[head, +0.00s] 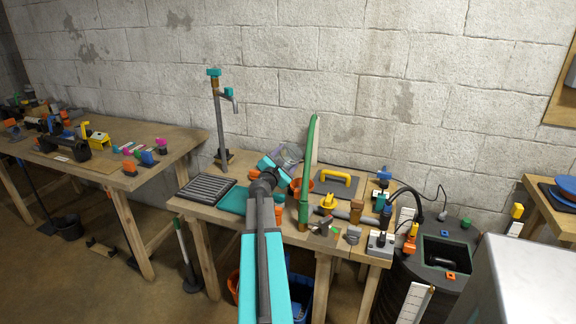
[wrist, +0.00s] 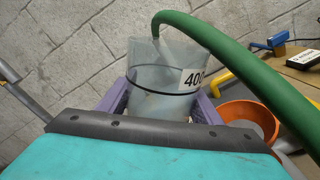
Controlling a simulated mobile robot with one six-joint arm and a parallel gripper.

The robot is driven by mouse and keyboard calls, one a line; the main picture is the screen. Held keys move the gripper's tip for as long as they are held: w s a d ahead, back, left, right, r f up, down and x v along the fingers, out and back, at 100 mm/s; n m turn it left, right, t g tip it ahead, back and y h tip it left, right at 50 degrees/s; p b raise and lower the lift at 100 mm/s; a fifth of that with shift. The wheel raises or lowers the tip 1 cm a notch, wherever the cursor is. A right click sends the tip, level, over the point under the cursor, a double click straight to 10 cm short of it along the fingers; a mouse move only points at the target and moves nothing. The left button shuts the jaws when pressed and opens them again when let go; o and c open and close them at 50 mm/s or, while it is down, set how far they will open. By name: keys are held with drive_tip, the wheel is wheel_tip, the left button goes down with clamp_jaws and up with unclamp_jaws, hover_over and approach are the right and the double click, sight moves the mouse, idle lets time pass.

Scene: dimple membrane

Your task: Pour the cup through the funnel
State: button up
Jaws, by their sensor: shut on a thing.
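A clear cup (wrist: 155,85) with a black line and a "400" label is between the purple fingers of my gripper (wrist: 162,98) in the wrist view. My gripper is shut on it. In the head view the cup (head: 288,154) is held above the back of the middle table, near the wall, and is partly hidden by my wrist. An orange bowl-shaped piece, perhaps the funnel (wrist: 248,112), is below and right of the cup. The cup's contents are unclear.
The green hose (head: 307,175) stands tall just right of my gripper. A tap on a post (head: 228,110) and a dark ribbed tray (head: 205,190) are to the left. Several fittings and a yellow handle (head: 342,178) crowd the table's right side. A dark barrel (head: 440,265) stands beyond.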

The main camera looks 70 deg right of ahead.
drive_tip(key=shift+w+f+m+b, duration=0.15)
drive_tip(key=shift+m+b, duration=0.65)
drive_tip(key=shift+b, duration=0.6)
drive_tip(key=shift+w+f+m+b, duration=0.1)
drive_tip(key=shift+m+b, duration=0.7)
drive_tip(key=shift+b, duration=0.6)
idle(1.5)
drive_tip(key=shift+s+f+m+b, duration=0.15)
drive_tip(key=shift+m+b, duration=0.35)
drive_tip(key=shift+b, duration=0.55)
idle(0.4)
drive_tip(key=shift+b, duration=0.5)
idle(1.7)
